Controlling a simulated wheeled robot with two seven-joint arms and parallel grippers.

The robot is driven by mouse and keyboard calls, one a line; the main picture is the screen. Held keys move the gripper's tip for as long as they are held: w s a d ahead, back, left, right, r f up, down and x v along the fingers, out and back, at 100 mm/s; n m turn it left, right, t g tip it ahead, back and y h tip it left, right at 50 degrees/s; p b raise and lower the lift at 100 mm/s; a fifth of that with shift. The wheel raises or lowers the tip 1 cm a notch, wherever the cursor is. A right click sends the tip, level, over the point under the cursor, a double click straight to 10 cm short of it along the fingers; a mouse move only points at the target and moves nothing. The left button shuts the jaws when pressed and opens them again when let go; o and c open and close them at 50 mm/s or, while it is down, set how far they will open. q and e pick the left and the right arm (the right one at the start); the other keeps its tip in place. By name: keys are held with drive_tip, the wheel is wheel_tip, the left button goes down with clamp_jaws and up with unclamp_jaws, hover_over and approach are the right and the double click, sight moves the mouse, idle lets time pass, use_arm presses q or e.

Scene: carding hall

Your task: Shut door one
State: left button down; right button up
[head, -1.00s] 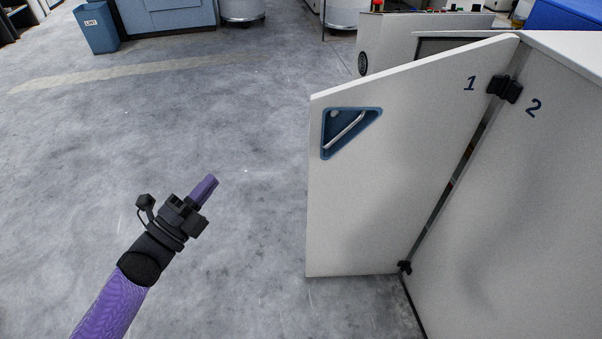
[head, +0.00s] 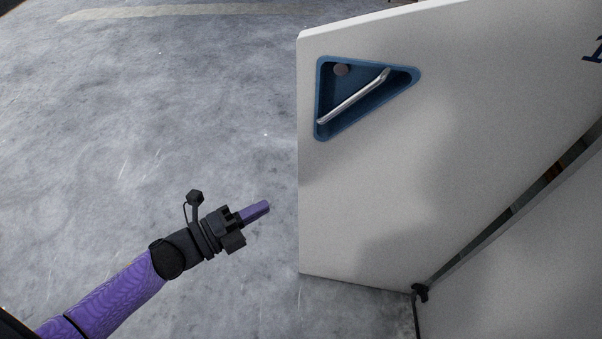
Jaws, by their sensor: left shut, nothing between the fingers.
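Door one (head: 450,170) is a white panel standing open, swung out from its hinge side at the right. Part of its number shows at the right picture edge. A blue triangular recess (head: 327,100) with a silver bar handle (head: 352,97) is near its free upper left corner. My left gripper (head: 262,209) is shut and empty, left of the door's free edge in the picture and lower than the handle. It appears apart from the door. My right gripper is not in view.
A black lower hinge (head: 420,292) joins the door to the white cabinet (head: 520,290) at the right. A narrow dark gap shows along the hinge side. The grey concrete floor (head: 150,120) at the left is clear.

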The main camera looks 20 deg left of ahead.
sight(309, 168)
use_arm(q)
drive_tip(key=w+d+b, duration=0.1)
drive_tip(key=w, duration=0.1)
drive_tip(key=w+d+b, duration=0.1)
drive_tip(key=w, duration=0.2)
drive_tip(key=w+d+b, duration=0.1)
drive_tip(key=w, duration=0.2)
drive_tip(key=shift+w+d+f, duration=0.2)
drive_tip(key=shift+d, duration=0.15)
drive_tip(key=shift+w+r+b, duration=0.15)
drive_tip(key=shift+w+b, duration=0.2)
drive_tip(key=shift+w, duration=0.05)
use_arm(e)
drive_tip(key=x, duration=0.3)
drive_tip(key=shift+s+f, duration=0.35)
